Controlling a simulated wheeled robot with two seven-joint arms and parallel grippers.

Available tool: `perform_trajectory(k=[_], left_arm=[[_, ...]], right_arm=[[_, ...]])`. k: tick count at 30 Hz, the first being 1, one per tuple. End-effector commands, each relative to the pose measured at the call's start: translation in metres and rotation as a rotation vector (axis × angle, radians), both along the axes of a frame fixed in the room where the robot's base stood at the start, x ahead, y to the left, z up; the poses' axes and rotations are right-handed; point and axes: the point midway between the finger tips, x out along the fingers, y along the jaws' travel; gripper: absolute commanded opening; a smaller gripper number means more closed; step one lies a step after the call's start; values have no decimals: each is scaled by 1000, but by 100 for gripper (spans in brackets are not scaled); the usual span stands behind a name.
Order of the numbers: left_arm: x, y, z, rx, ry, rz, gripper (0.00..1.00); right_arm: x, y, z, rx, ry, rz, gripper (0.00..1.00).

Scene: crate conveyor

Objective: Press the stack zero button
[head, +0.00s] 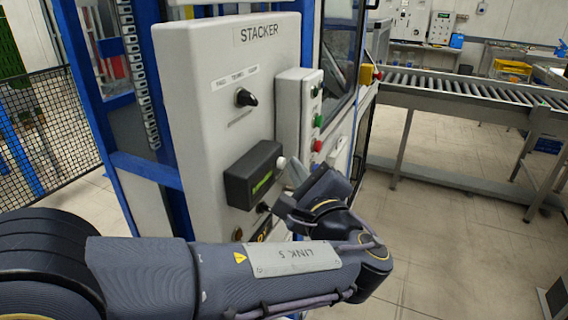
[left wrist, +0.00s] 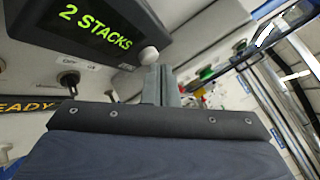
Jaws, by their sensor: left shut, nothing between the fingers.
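The grey STACKER panel (head: 225,110) carries a black counter box (head: 253,175) with a green display. In the left wrist view the counter box (left wrist: 85,30) reads "2 STACKS". A round white button (head: 281,162) sticks out from its right end; it also shows in the left wrist view (left wrist: 149,55). I cannot read a label for it. My left gripper (head: 291,178) is shut and empty, right beside the counter. In the left wrist view its fingertips (left wrist: 160,72) are just below and right of the white button; I cannot tell if they touch. My right gripper is out of view.
A black selector (head: 246,97) sits above the counter. A side box (head: 298,110) holds a green button (head: 319,121) and a red button (head: 317,146). A roller conveyor (head: 470,95) stands at the right. The floor between is clear.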

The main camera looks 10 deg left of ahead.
Motion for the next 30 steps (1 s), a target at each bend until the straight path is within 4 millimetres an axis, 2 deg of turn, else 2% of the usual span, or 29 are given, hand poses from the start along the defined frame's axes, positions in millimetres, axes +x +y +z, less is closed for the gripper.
perform_trajectory(k=[22, 30], left_arm=[[2, 7, 0, 0, 0, 3, 0], [0, -1, 0, 0, 1, 1, 0]], right_arm=[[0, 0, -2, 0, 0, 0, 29], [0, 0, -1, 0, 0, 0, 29]])
